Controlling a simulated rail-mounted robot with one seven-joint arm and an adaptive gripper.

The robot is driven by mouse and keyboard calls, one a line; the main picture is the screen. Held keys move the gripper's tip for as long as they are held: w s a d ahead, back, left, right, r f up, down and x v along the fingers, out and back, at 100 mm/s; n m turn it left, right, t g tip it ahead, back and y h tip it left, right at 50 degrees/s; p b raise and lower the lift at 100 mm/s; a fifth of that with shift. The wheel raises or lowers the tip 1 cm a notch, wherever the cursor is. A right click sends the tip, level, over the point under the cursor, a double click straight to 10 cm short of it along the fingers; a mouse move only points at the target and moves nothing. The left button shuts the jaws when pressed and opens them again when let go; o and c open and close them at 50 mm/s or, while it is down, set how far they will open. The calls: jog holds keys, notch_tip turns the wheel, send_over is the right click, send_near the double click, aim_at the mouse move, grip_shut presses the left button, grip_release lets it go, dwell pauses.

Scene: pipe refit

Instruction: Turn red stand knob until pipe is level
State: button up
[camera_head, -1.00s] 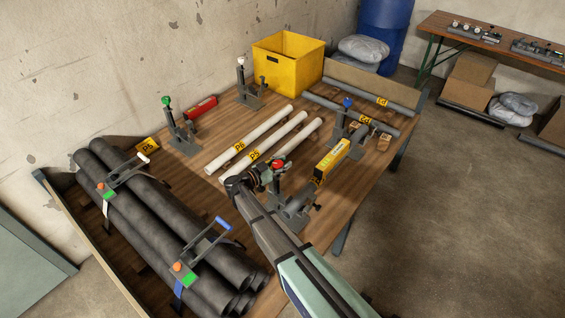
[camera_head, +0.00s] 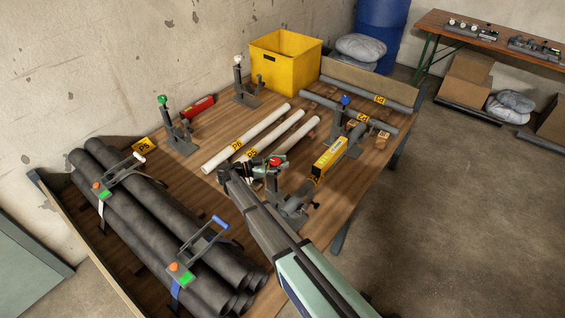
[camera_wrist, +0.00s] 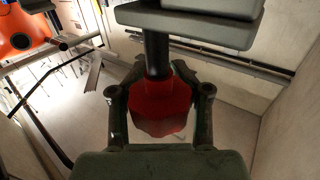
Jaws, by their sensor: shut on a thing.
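The red knob (camera_head: 275,162) tops the nearest stand (camera_head: 291,200) on the wooden table. It also shows in the wrist view (camera_wrist: 160,105), between my fingers, with a dark shaft. My gripper (camera_head: 268,166) is shut around the red knob. A grey pipe (camera_head: 356,143) runs from this stand toward the stand with the blue knob (camera_head: 345,100). A yellow level (camera_head: 329,159) lies along the pipe. I cannot make out its bubble or judge the pipe's tilt. My arm and gripper hide part of the stand.
White pipes (camera_head: 247,139) lie left of the level. Green-knob (camera_head: 163,99) and white-knob (camera_head: 238,60) stands are farther back. A yellow bin (camera_head: 285,66) stands at the back. Black pipes (camera_head: 150,215) fill a rack at left. Open floor (camera_head: 460,210) is at right.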

jog(key=shift+s+a, duration=0.1)
jog(key=shift+a, duration=0.05)
jog(key=o, duration=1)
jog(key=shift+a+r, duration=0.1)
jog(key=shift+a, duration=0.1)
jog(key=shift+d, duration=0.15)
jog(key=v, duration=1.2)
jog(key=shift+s, duration=0.1)
